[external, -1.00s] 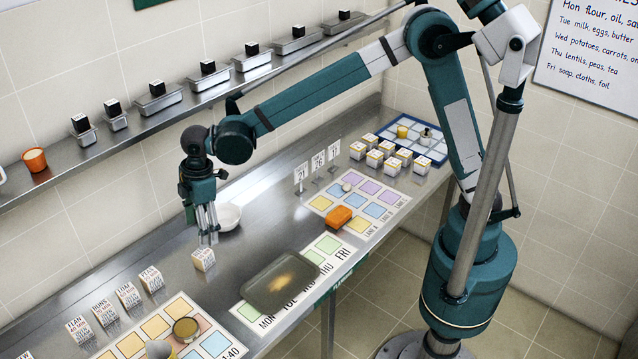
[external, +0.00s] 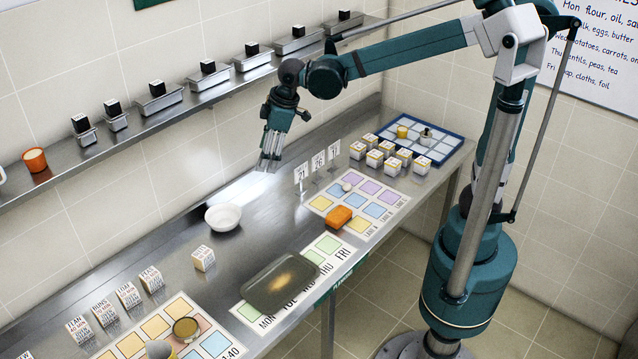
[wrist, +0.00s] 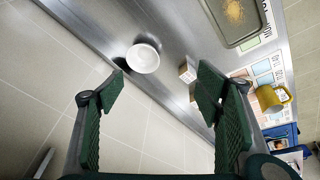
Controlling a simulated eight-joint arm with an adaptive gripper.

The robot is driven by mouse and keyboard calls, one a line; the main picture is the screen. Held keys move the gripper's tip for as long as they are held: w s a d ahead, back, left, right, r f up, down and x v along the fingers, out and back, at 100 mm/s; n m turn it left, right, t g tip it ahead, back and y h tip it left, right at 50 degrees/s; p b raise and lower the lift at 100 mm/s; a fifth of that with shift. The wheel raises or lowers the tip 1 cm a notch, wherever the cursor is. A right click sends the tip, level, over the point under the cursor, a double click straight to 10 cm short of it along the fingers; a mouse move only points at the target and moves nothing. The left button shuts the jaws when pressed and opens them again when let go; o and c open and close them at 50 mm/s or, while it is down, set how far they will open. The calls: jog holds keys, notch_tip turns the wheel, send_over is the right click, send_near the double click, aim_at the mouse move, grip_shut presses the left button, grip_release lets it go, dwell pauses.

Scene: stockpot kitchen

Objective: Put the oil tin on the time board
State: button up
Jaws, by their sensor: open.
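My gripper (external: 268,164) is open and empty, above the back of the steel counter, left of the numbered stands. Its two green fingers are wide apart in the wrist view (wrist: 162,80). The time board (external: 236,352), with coloured squares and ":40" printed at its corner, lies at the lower left, partly cut off by the frame. A round brown tin (external: 186,328) stands on it beside a grey-and-yellow object (external: 158,349). No thing can be made out for sure as the oil tin.
A white bowl (external: 223,217) and a small printed block (external: 203,258) stand on the counter. A dark tray (external: 262,300) covers part of the day board (external: 328,243). Several white boxes stand beside the blue-edged board (external: 462,146).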

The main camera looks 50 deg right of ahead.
jog(key=s+d+r+m+t, duration=0.15)
jog(key=s+d, duration=0.25)
jog(key=d, duration=0.5)
jog(key=s+d+m+t, duration=0.1)
jog(key=s+d+m, duration=0.25)
jog(key=d, duration=0.65)
jog(key=s+d+f+m+h, duration=0.1)
jog(key=s+d+f+m, duration=0.1)
jog(key=s+d, duration=0.4)
jog(key=s+d+f+m+t+h, duration=0.1)
jog(key=s+d+f+m, duration=0.1)
jog(key=s+d, duration=0.4)
jog(key=shift+d+f+m, duration=0.4)
jog(key=shift+d, duration=0.5)
